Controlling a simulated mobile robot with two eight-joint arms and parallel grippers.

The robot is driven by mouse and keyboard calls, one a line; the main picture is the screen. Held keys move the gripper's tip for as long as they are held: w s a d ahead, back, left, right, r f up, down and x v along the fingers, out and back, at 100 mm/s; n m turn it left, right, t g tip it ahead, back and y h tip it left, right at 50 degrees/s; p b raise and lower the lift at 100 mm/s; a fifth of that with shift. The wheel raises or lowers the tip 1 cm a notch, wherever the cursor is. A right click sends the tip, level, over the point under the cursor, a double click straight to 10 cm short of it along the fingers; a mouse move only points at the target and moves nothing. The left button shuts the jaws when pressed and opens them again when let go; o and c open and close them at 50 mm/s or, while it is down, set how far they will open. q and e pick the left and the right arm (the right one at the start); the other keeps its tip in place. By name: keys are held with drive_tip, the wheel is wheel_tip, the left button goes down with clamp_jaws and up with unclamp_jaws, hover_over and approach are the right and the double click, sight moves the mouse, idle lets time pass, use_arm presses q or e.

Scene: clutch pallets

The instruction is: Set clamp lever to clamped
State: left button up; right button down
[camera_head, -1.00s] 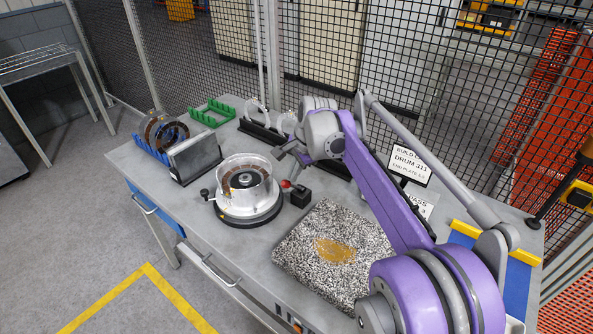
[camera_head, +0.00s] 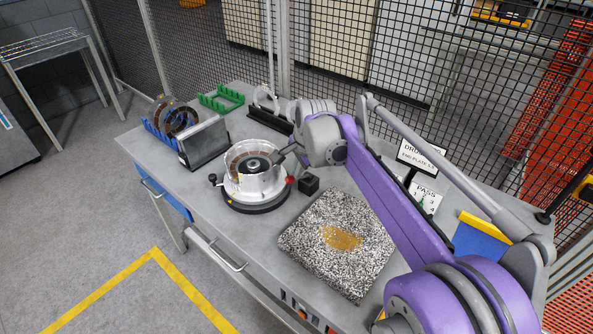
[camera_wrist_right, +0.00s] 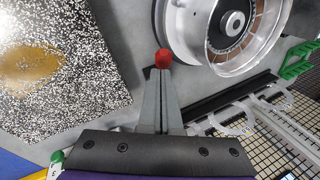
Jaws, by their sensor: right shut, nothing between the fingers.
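The clamp lever shows as a red knob (camera_head: 290,180) low at the right side of the round clear-walled drum fixture (camera_head: 255,182), beside a small black block (camera_head: 309,185). Its arm is too small to make out. My right gripper (camera_head: 282,158) reaches down from the right, at the drum's right rim and behind the knob. In the right wrist view my shut, empty fingers (camera_wrist_right: 161,76) point at the red knob (camera_wrist_right: 163,58), which appears right at their tips. I cannot tell whether they touch. The fixture (camera_wrist_right: 222,35) fills the upper right there. My left gripper is not in view.
A speckled slab (camera_head: 338,245) with an amber patch lies right of the fixture. A grey upright plate holder (camera_head: 205,143), a blue rack (camera_head: 160,138) and a green rack (camera_head: 221,98) stand left and behind. Signs (camera_head: 422,157) stand at the back right.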

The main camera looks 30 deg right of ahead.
drive_tip(key=s+p+v, duration=0.1)
drive_tip(key=v, duration=1.1)
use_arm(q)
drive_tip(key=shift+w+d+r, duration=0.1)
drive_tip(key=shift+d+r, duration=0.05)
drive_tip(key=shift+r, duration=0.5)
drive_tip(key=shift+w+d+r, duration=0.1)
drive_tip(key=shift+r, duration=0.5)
use_arm(e)
drive_tip(key=s+a+f+n, duration=0.3)
drive_tip(key=s+f+n, duration=0.2)
drive_tip(key=s+f, duration=0.2)
drive_tip(key=s+a+f+n+t, duration=0.1)
drive_tip(key=s+a+f+n, duration=0.3)
drive_tip(key=s+f+n, duration=0.2)
drive_tip(key=s+a+f+n, duration=0.4)
drive_tip(key=s+f+n, duration=0.2)
drive_tip(key=s+f, duration=0.2)
drive_tip(key=shift+s+a+t, duration=0.2)
drive_tip(key=shift+t, duration=0.1)
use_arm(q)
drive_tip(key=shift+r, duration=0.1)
use_arm(e)
drive_tip(key=shift+w+r, duration=0.1)
drive_tip(key=shift+r, duration=0.05)
